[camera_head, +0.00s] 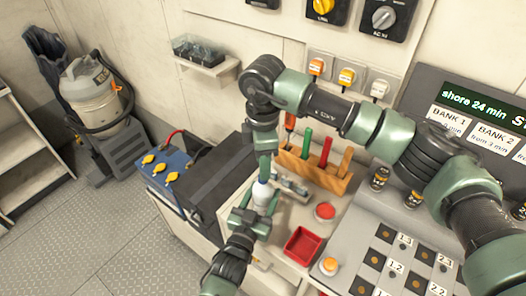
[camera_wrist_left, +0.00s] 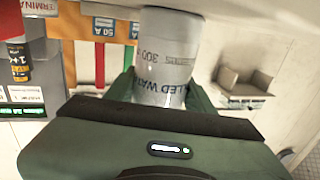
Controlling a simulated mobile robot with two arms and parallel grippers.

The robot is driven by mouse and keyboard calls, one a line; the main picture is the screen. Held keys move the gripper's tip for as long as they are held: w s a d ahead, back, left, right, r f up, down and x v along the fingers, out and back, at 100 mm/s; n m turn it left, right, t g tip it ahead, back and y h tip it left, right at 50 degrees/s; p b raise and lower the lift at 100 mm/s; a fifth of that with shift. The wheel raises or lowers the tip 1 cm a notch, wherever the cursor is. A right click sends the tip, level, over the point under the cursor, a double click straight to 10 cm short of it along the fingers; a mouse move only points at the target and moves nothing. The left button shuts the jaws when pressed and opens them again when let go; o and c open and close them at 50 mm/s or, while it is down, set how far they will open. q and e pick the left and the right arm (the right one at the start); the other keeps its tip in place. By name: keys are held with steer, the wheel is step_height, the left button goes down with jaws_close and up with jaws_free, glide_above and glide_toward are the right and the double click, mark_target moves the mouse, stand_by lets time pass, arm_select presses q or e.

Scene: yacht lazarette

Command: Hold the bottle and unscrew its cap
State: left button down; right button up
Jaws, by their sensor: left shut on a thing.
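A small white bottle (camera_head: 262,193) stands roughly upright in the middle of the head view. In the left wrist view the bottle (camera_wrist_left: 168,55) shows grey label print, partly readable as "WATER" and "300". My left gripper (camera_head: 258,205) is shut on the bottle's body, with its green fingers on either side of it. My right gripper (camera_head: 264,168) points down from above, right at the bottle's top. The cap is mostly hidden there, and I cannot tell whether the right fingers touch it or are open or shut.
A wooden tool rack (camera_head: 315,172) with coloured handles stands behind the bottle. A red tray (camera_head: 302,246), an orange button (camera_head: 329,265) and a red-topped round item (camera_head: 325,211) lie to the right. A dark battery box (camera_head: 205,180) is at left.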

steer(key=shift+f, duration=1.9)
jaws_close()
